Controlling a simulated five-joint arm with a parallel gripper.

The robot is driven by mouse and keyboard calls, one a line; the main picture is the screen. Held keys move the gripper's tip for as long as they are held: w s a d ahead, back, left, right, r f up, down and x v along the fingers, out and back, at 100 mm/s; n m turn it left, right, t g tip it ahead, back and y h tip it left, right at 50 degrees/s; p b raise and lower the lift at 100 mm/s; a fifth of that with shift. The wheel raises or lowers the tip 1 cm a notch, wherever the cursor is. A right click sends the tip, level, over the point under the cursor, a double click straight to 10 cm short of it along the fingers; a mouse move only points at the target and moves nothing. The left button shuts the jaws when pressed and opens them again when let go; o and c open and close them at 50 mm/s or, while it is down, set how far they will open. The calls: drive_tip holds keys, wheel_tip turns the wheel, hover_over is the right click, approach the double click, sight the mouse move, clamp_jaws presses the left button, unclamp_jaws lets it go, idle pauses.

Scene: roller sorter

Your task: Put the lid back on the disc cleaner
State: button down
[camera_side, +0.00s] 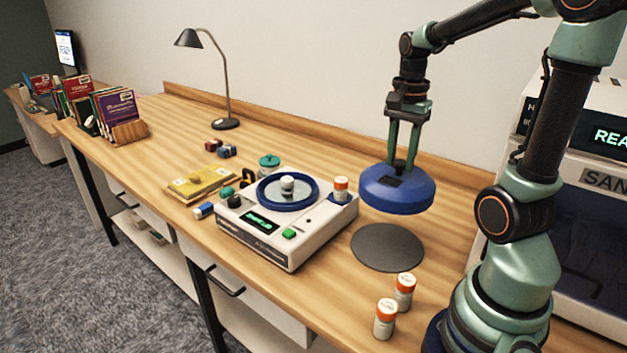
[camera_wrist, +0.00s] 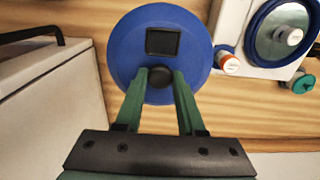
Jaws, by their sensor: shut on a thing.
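The lid (camera_side: 397,192) is a round blue dome with a dark rectangular window and a dark knob. My gripper (camera_side: 402,168) is shut on the lid's knob and holds it above the table, over a dark round mat. In the wrist view the lid (camera_wrist: 190,52) fills the top middle, with the knob between my fingertips (camera_wrist: 160,78). The disc cleaner (camera_side: 283,235) is a white box left of the lid, with a display and a green button. Its blue-rimmed round well (camera_side: 316,188) is uncovered and shows a disc with a white hub; it also shows in the wrist view (camera_wrist: 252,50).
The round mat (camera_side: 388,247) lies right of the cleaner. An orange-capped bottle (camera_side: 341,190) stands on the cleaner's right corner; two more (camera_side: 385,318) stand in front. A yellow book (camera_side: 200,183), a lamp (camera_side: 226,123) and small jars are left and behind. A white machine (camera_side: 600,215) stands right.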

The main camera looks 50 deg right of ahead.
sight(399, 161)
wheel_tip(399, 161, up, 4)
drive_tip(key=shift+r, duration=0.1)
drive_tip(key=shift+w+r, duration=0.15)
drive_tip(key=shift+r, duration=0.15)
drive_tip(key=w+r+n, duration=0.1)
drive_tip(key=w+n, duration=0.2)
drive_tip(key=w, duration=0.9)
drive_tip(key=w+a+f+n, duration=0.2)
drive_tip(key=w+a, duration=0.1)
drive_tip(key=w, duration=0.4)
drive_tip(key=w+a+f+n, duration=0.1)
drive_tip(key=w+a+f, duration=0.2)
drive_tip(key=w, duration=0.4)
drive_tip(key=shift+w+f, duration=0.1)
drive_tip(key=shift+f, duration=2.75)
drive_tip(key=shift+f, duration=0.2)
unclamp_jaws()
